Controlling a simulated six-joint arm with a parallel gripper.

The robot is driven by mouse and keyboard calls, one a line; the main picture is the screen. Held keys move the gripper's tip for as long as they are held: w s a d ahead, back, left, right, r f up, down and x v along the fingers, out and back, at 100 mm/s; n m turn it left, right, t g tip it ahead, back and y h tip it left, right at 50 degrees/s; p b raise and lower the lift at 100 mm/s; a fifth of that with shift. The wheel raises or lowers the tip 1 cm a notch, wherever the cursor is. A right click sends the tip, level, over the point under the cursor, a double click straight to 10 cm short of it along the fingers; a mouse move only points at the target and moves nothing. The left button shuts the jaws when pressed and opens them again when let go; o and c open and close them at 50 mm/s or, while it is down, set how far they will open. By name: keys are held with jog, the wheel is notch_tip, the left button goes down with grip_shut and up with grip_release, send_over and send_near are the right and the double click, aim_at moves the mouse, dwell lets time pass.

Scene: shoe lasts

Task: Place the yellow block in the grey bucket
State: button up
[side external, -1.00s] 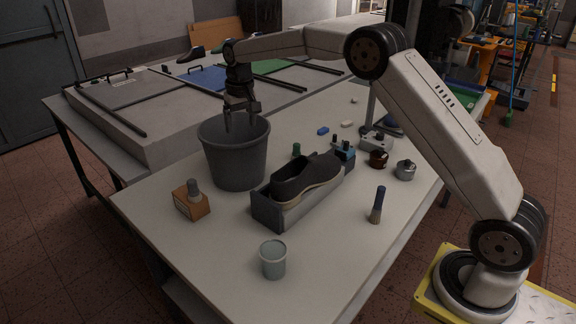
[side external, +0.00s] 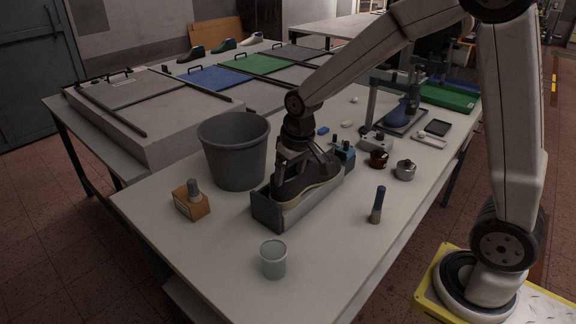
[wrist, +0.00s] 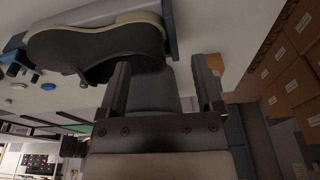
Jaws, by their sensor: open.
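The grey bucket (side external: 236,165) stands upright on the table in the side view, left of my gripper. Its near wall hides its floor. A dark grey tapered shape between my fingers in the wrist view looks like the bucket (wrist: 152,95). I see no yellow block in either current view. My gripper (side external: 296,172) is open, pointing down close over the dark shoe (side external: 310,180), which sits in a grey open box (side external: 268,210). The shoe with its pale sole also shows in the wrist view (wrist: 90,48). I cannot tell whether the fingers touch the shoe.
An orange-brown block (side external: 191,205) with a grey knob stands front left. A pale cup (side external: 273,260) is at the front, and a blue-handled brush (side external: 378,204) to the right. Small pots (side external: 404,170) and a stand (side external: 372,105) are behind. The front table surface is mostly clear.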

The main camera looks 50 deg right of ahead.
jog(key=s+f+n, duration=0.1)
jog(key=s+f, duration=0.2)
jog(key=s, duration=1)
jog(key=shift+a+f, duration=0.3)
jog(key=shift+a, duration=0.15)
